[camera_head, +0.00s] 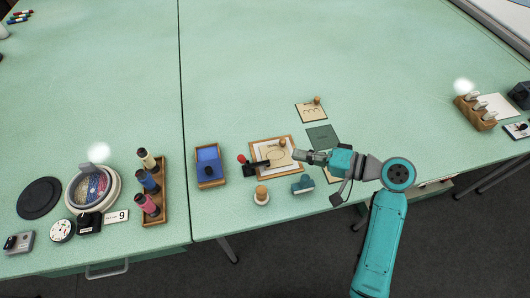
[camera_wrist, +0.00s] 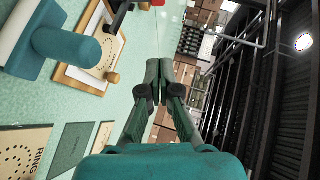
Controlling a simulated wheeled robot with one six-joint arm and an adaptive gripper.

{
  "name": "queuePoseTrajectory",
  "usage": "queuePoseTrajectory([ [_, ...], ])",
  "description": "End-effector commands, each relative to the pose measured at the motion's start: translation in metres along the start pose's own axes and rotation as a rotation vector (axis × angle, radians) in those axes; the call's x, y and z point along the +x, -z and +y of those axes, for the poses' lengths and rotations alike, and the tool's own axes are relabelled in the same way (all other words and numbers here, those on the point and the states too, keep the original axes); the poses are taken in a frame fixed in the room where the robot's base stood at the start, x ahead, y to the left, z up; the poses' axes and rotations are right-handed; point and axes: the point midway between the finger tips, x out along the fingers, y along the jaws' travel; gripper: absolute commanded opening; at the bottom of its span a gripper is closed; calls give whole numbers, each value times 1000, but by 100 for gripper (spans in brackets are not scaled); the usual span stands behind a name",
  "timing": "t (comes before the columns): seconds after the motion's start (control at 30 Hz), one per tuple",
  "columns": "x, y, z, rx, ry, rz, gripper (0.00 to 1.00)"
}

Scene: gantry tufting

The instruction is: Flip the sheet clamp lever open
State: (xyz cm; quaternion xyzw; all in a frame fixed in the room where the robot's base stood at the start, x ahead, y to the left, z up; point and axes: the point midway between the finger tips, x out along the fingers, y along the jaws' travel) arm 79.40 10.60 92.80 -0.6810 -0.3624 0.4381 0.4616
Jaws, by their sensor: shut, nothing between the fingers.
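The sheet clamp (camera_head: 256,167) is black, with a red-knobbed lever (camera_head: 242,158). It sits at the left edge of a wooden-framed board (camera_head: 293,139) that holds a white sheet marked with an oval. The red knob points left; I cannot tell the lever's exact tilt. In the wrist view a red part (camera_wrist: 116,8) shows at the top edge, cut off by the frame. My gripper (camera_head: 296,154) is shut and empty at the board's right side, pointing left, apart from the lever. Its closed fingertips show in the wrist view (camera_wrist: 158,68).
A teal stamp-like block (camera_head: 302,184) and a round wooden-knobbed piece (camera_head: 261,195) stand in front of the board. A blue-lined tray (camera_head: 210,167) is to its left. The table's far middle is clear.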

Motion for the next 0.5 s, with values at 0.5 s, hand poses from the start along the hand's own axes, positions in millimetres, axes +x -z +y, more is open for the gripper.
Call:
queuePoseTrajectory([
  [0.5, 81, -1, 0, 0, 1, -5, 0],
])
